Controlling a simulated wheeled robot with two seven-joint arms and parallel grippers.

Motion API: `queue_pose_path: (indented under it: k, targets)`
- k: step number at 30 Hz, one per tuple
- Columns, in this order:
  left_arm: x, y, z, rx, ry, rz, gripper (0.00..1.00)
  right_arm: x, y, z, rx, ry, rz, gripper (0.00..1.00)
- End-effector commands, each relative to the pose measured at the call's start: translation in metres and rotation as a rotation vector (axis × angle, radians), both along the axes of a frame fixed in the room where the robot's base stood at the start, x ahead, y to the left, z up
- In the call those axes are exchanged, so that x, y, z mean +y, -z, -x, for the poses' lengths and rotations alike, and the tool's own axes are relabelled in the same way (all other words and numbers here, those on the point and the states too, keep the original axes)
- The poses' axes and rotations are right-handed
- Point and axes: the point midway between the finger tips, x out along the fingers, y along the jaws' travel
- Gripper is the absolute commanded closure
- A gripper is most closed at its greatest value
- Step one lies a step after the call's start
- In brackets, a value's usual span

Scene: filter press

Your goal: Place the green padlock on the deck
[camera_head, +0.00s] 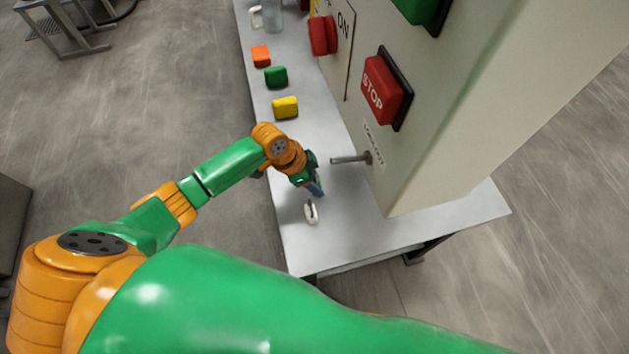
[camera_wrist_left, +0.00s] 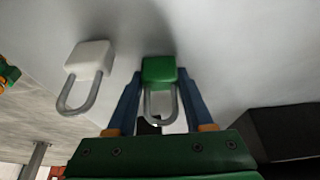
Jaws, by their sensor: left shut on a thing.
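The green padlock (camera_wrist_left: 159,71) is between the two blue fingertips of my left gripper (camera_wrist_left: 158,92) in the left wrist view, its grey shackle pointing back toward the palm. My left gripper is shut on it. In the head view my left gripper (camera_head: 317,188) is low over the front part of the grey deck (camera_head: 350,235), and the green padlock is hidden there. A white padlock (camera_head: 311,212) lies on the deck close beside it, and also shows left of the green one in the left wrist view (camera_wrist_left: 90,57). I cannot tell whether the green padlock touches the deck. My right gripper is not in view.
A metal lockout peg (camera_head: 348,159) sticks out of the tall cabinet (camera_head: 420,180) just right of my gripper. A red STOP button (camera_head: 385,90) is above it.

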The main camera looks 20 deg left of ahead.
Motion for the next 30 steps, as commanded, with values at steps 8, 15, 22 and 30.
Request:
queue_pose_path:
  k: [8, 15, 22, 30]
  targets:
    - [0.0, 0.001, 0.0, 0.001, 0.0, -0.001, 0.32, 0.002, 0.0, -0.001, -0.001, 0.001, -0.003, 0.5]
    - [0.0, 0.001, 0.0, 0.001, -0.001, -0.001, 0.18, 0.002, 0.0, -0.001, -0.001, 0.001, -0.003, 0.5]
    - [0.004, -0.013, 0.002, 0.001, -0.001, -0.001, 0.18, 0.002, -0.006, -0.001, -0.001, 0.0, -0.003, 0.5]
    - [0.024, -0.071, 0.015, -0.002, -0.001, -0.002, 0.18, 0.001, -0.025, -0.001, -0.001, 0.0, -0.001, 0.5]
